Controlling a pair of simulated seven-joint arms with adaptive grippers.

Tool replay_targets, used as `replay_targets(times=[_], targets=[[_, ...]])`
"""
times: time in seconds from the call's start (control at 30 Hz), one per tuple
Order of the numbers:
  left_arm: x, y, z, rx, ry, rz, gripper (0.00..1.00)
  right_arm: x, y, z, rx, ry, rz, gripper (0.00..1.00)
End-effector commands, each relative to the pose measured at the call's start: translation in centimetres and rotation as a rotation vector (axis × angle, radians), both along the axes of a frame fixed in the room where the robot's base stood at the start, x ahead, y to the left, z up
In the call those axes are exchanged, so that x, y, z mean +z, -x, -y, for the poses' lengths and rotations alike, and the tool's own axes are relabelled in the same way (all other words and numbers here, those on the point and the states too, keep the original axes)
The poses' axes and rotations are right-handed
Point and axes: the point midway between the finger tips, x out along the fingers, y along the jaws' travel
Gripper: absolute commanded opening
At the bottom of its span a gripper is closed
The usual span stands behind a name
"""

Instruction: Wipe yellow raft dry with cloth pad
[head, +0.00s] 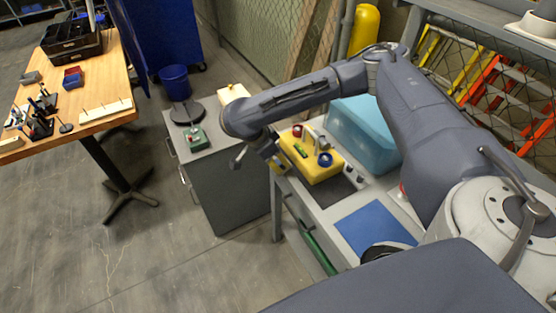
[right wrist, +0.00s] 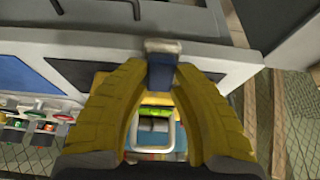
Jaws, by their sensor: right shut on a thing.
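The yellow raft (head: 318,174) lies on the grey worktable in the head view and carries several small items. My right gripper (head: 280,163) is at the raft's left side in that view; I cannot tell whether it touches. In the right wrist view its two yellow fingers (right wrist: 161,72) are shut on a small piece with a grey top and dark blue front, which looks like the cloth pad (right wrist: 161,68). The pad is not clear in the head view. My left gripper is not in view.
A blue mat (head: 374,224) and a clear blue tank (head: 362,132) are on the same table. A grey cabinet (head: 226,178) stands to the left with a green device (head: 196,139). A wooden table (head: 98,82) is farther left, with open floor between.

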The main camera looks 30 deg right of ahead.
Motion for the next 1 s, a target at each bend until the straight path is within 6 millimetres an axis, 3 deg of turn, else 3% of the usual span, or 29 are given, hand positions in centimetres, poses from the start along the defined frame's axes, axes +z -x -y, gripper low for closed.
replay_targets(times=[0.17,1.0], targets=[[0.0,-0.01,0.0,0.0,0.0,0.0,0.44,0.01,0.0,0.0,0.0,0.0,0.0,0.0],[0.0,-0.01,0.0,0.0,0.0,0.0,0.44,0.01,0.02,0.29,0.0,0.0,0.0,0.0]])
